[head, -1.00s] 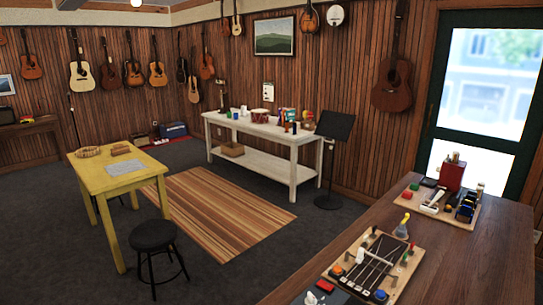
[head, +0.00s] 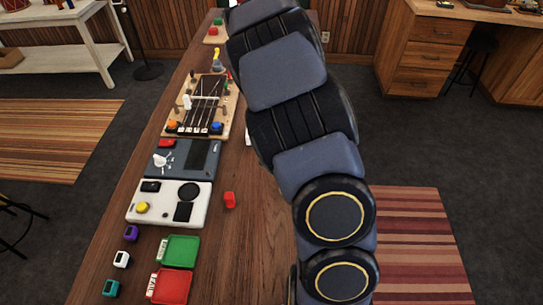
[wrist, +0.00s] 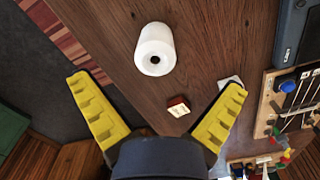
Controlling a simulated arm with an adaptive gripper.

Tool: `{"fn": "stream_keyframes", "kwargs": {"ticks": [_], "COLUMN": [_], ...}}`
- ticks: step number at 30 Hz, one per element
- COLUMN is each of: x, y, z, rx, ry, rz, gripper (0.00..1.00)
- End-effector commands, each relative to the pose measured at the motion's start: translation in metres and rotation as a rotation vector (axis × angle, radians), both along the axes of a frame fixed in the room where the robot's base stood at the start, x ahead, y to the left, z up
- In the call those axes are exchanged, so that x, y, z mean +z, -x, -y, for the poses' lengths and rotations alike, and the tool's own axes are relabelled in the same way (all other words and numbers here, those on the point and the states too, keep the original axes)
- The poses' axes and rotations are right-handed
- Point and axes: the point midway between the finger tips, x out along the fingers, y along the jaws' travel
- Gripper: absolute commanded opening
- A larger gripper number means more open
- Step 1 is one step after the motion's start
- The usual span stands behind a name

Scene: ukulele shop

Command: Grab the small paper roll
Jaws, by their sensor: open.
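The small white paper roll (wrist: 154,48) stands on the dark wooden counter (wrist: 215,30) in the wrist view, its core hole showing. My gripper (wrist: 158,87) is open and empty, its two yellow fingers spread wide. In that picture the roll lies above the gap between the fingertips, a little left of centre and apart from both fingers. A small red and cream block (wrist: 178,106) lies on the counter between the fingers. In the head view my arm crosses the counter and the roll cannot be seen; my gripper is hidden too.
A stringed wooden board (head: 205,105), a dark grey device (head: 187,158) and a white device (head: 170,203) line the counter's left side. A small red item (head: 230,200), a green tray (head: 180,250) and a red tray (head: 172,286) lie nearer. A striped rug (head: 420,240) is right of the counter.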

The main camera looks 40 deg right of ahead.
Motion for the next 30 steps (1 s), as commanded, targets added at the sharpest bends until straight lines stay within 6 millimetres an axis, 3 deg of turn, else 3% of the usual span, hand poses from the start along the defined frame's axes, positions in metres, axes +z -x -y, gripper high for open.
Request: {"fn": "stream_keyframes", "kwargs": {"ticks": [1,6,17,27,30], "x": [-0.013,-0.032,-0.063,-0.107,-0.109], "y": [0.002,0.003,0.001,-0.003,-0.004], "z": [0.011,0.027,0.029,0.029,0.030], "rx": [-0.041,-0.108,-0.110,-0.109,-0.109], "ry": [-0.001,0.009,0.009,0.005,0.009], "rz": [-0.003,0.008,0.008,0.004,0.008], "gripper": [1.00,1.00,1.00,1.00,1.00]}}
